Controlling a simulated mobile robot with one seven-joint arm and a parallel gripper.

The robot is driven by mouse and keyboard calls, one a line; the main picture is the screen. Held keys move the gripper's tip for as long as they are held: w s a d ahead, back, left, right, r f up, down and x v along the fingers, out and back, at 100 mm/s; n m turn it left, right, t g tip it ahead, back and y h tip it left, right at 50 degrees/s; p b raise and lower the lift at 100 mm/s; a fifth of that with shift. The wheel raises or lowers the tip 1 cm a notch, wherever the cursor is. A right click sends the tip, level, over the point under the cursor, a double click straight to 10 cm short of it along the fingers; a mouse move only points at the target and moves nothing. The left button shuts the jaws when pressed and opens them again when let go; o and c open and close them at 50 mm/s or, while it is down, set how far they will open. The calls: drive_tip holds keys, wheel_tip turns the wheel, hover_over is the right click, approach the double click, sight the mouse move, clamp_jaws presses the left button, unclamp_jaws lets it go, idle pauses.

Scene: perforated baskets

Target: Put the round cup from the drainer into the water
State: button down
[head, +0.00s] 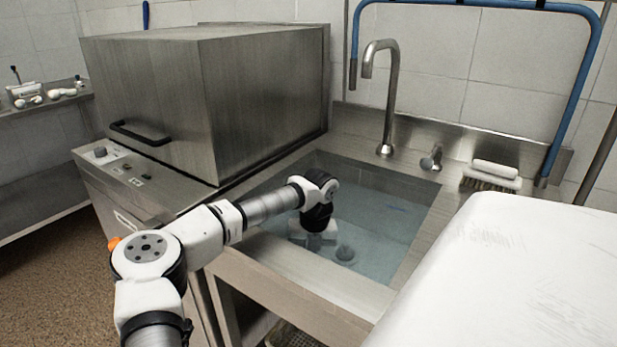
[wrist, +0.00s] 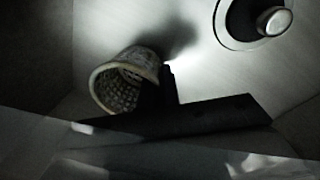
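The round cup (wrist: 126,78) shows in the wrist view as a pale, cup-shaped piece with a dotted inside. It is tilted, with its mouth toward the lower left. A dark finger of my gripper (wrist: 163,92) lies against the right side of the cup, and the gripper appears shut on its wall; the other finger is mostly hidden. In the head view my gripper (head: 316,238) is low in the sink, at the water (head: 375,228). A small round grey thing (head: 345,252) shows beside it; I cannot tell if it is the cup or the drain plug.
The sink's drain with its round knob (wrist: 272,20) lies at the upper right of the wrist view. The steel sink rim (head: 300,270), tap (head: 388,100) and brush (head: 492,177) surround the basin. A steel box machine (head: 200,100) stands left; a white surface (head: 500,270) is at right.

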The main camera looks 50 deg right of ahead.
drive_tip(key=c, duration=1.6)
unclamp_jaws()
drive_tip(key=shift+f, duration=0.1)
drive_tip(key=r, duration=0.8)
drive_tip(key=s+d+r, duration=0.1)
drive_tip(key=r, duration=0.3)
drive_tip(key=shift+r, duration=0.1)
